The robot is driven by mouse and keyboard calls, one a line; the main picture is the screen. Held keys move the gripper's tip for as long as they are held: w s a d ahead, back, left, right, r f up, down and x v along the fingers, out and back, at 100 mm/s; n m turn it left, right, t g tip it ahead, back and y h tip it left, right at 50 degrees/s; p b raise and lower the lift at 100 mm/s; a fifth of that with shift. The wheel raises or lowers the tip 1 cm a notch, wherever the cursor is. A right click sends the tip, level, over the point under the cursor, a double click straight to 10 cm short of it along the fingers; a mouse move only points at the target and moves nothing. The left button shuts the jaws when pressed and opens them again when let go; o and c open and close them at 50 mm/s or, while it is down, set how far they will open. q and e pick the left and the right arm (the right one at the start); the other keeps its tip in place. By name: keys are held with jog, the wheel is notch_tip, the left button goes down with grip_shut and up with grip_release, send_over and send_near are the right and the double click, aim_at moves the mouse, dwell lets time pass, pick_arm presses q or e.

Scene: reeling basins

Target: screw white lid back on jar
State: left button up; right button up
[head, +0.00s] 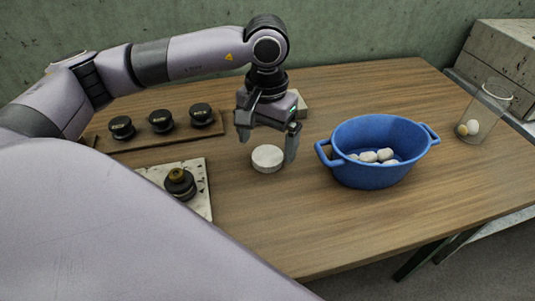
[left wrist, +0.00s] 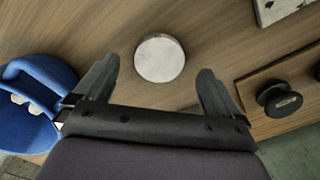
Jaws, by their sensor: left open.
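The round white lid (head: 267,158) lies flat on the wooden table in the head view. It also shows as a pale disc in the left wrist view (left wrist: 160,58). My left gripper (head: 267,143) is open over the lid, its fingers pointing down on either side. In the left wrist view the fingers (left wrist: 158,76) are apart, with nothing between them but table and the lid just beyond. A clear glass jar (head: 487,108) stands at the right of the table, with a few pale cocoons at its bottom. My right gripper is not in view.
A blue basin (head: 375,178) with white cocoons stands between lid and jar. A board (head: 150,146) with three dark knobs or pots lies at left. A pale plate (head: 205,200) holds a dark brass-topped piece. A small pale block (head: 300,103) sits behind the gripper.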

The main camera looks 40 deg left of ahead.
aim_at(267, 155)
pick_arm(q)
notch_tip(267, 155, down, 3)
jog(key=shift+r, duration=0.2)
jog(key=shift+f, duration=0.25)
jog(key=shift+w, duration=0.1)
jog(key=c, duration=1.2)
jog(key=shift+r, duration=0.1)
notch_tip(267, 155, up, 20)
jog(key=p, duration=0.1)
jog(key=shift+p, duration=0.4)
